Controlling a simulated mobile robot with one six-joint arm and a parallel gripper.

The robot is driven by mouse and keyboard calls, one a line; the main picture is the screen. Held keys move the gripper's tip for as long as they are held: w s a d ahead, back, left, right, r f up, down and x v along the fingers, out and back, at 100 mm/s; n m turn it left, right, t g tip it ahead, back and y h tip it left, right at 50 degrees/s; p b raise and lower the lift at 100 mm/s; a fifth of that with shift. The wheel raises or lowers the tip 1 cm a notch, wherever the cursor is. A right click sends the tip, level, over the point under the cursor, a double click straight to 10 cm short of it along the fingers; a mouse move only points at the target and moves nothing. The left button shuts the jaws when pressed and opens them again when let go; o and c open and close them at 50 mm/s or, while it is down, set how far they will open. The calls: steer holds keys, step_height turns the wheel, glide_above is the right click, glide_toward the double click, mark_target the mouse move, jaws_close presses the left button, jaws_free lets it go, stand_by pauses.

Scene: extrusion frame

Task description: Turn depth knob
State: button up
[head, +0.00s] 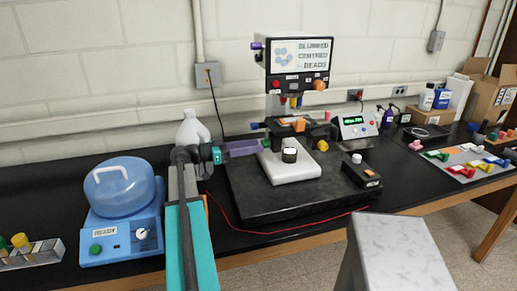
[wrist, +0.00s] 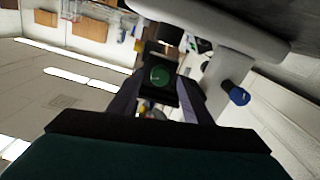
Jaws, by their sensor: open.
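The instrument (head: 298,55) with a screen reading "BLURRED CENTRED BEADS" stands at the back middle in the head view. My gripper (head: 262,146) reaches in from the left, close to its stage. In the wrist view my gripper (wrist: 160,92) is open, with its two fingers apart. A dark knob with a green round face (wrist: 160,75) shows between or just beyond the fingertips; I cannot tell whether they touch it. A blue knob (wrist: 236,95) on a pale post is to the right, outside the fingers. No label reading "depth" is legible.
A blue centrifuge (head: 122,188) and a white bottle (head: 192,128) stand left, near my arm. A black control box (head: 362,172) is right of the white base. A red cable (head: 262,230) runs along the bench front. A grey stool (head: 398,245) stands in front.

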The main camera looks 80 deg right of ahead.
steer(key=b+v, duration=0.1)
steer(key=v, duration=0.3)
steer(key=shift+w, duration=0.1)
